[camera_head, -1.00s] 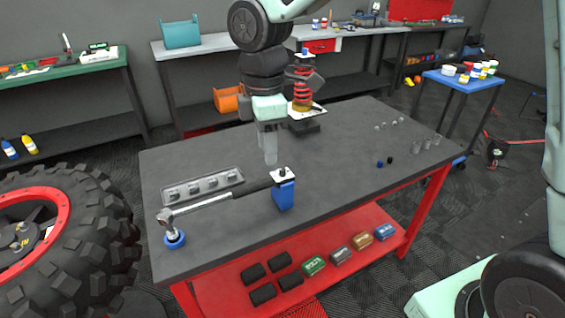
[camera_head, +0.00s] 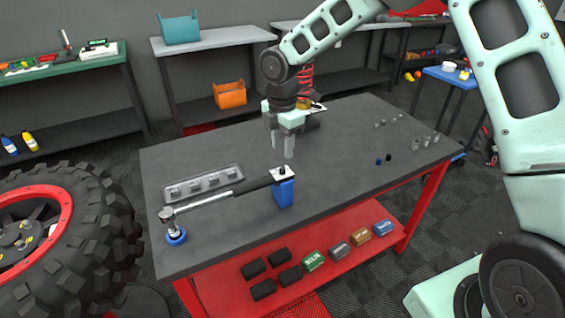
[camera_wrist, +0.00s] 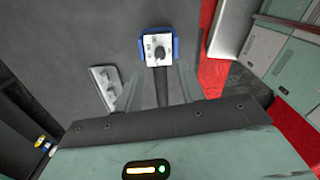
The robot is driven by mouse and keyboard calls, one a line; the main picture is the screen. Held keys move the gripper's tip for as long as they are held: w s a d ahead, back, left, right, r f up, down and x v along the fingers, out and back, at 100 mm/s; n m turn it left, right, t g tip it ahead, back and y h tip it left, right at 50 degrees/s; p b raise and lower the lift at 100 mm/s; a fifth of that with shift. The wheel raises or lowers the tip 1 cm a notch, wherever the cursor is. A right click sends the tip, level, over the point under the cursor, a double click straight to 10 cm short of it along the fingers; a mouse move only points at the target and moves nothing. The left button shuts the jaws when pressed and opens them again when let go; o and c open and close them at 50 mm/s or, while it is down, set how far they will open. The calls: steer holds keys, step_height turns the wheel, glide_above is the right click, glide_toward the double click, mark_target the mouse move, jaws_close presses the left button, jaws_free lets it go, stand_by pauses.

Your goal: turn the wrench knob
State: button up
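A wrench (camera_head: 215,198) with a silver shaft and black handle lies along the table's front left. Its head sits over a round blue base (camera_head: 176,237). Its handle end meets a blue holder (camera_head: 284,194) with a white top plate. A small dark knob (camera_head: 282,170) stands on that plate. In the wrist view the knob (camera_wrist: 159,53) is ahead of the fingers, on the white plate with dark marks, and the handle (camera_wrist: 161,88) runs between the fingers. My gripper (camera_head: 282,154) points down, open and empty, above and behind the knob, apart from it.
A grey tray of sockets (camera_head: 236,169) lies behind the wrench. A red spring shock absorber (camera_head: 306,85) stands behind my gripper. Small dark and clear pieces lie on the table's right. A big tyre (camera_head: 95,215) stands at the left. The middle right of the tabletop is clear.

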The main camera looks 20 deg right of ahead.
mark_target(283, 167)
step_height(283, 167, down, 7)
steer(key=shift+r, duration=0.1)
stand_by(0.3)
jaws_close()
